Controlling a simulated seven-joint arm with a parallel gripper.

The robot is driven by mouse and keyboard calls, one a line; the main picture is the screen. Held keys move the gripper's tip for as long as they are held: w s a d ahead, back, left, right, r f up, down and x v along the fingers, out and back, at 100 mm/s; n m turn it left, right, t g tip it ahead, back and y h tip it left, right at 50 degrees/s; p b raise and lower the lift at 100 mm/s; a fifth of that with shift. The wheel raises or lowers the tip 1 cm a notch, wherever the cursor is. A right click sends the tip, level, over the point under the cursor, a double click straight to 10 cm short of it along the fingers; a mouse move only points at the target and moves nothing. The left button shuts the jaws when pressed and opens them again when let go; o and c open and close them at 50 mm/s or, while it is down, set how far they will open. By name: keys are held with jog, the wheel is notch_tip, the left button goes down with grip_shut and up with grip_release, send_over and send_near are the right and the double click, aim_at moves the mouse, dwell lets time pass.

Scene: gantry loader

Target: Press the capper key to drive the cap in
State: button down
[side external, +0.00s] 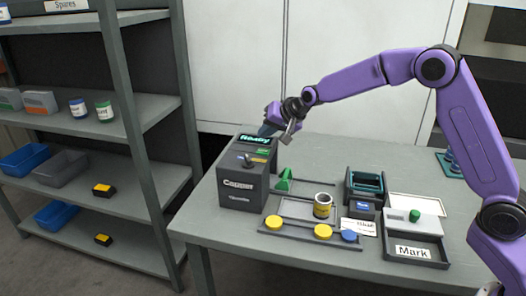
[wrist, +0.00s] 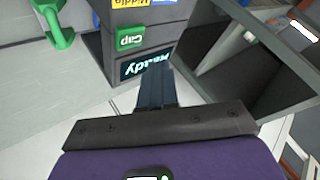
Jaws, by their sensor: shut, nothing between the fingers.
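The capper (side external: 238,190) is a dark grey box at the table's left end, labelled "Capper". Its lit screen reads "Ready" (side external: 256,140) and also shows upside down in the wrist view (wrist: 147,62). My gripper (side external: 266,131) is shut and empty, over the screen end of the capper. In the wrist view its fingertips (wrist: 156,70) are by the screen, short of the green key. I cannot tell whether they touch anything.
A rail holds yellow caps (side external: 273,222) and a blue cap (side external: 349,236). A green piece (side external: 284,180) stands beside the capper. A "Mark" unit (side external: 412,252) is at right. Shelving (side external: 150,110) stands at left.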

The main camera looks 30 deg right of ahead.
aim_at(266, 152)
jog(key=shift+f, duration=1.25)
jog(key=shift+f, duration=0.1)
dwell(1.1)
jog(key=shift+f, duration=0.35)
jog(key=shift+f, duration=0.4)
dwell(0.9)
jog(key=shift+r, duration=0.8)
jog(key=shift+r, duration=2.55)
